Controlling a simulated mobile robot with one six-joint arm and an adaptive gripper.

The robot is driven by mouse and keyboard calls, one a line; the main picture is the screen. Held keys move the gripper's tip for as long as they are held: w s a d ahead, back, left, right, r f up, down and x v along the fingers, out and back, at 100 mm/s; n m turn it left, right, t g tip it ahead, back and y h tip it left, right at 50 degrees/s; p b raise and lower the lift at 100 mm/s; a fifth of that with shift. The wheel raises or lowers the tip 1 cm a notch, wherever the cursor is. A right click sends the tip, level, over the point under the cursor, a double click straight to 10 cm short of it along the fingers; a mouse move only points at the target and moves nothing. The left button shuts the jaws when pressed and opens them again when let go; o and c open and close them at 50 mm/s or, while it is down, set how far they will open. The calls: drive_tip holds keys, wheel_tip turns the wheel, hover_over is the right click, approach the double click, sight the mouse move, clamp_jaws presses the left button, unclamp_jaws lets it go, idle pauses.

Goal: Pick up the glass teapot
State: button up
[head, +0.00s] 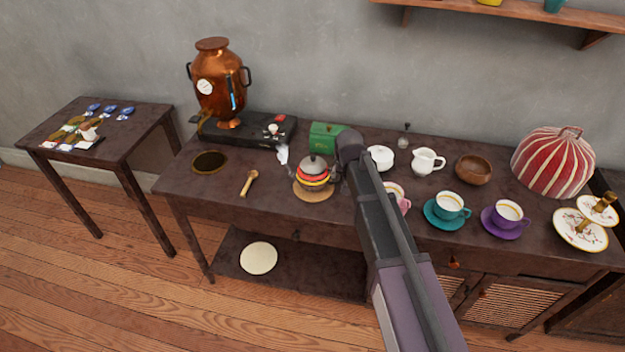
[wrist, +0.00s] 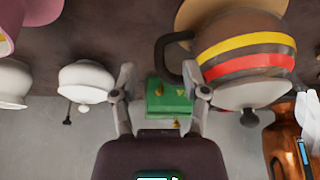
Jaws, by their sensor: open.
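In the head view my arm hides the gripper's fingers and the teapot's right side.
A green box (head: 327,137) stands behind the teapot and a copper samovar (head: 219,85) at back left. A white sugar bowl (head: 380,157), creamer (head: 427,161) and several cups are to the right. A wooden scoop (head: 249,184) lies left, with bare tabletop around it.

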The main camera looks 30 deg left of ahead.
sight(341, 176)
drive_tip(key=shift+b+x, duration=1.25)
drive_tip(key=shift+x, duration=0.5)
drive_tip(key=shift+r, duration=0.1)
clamp_jaws()
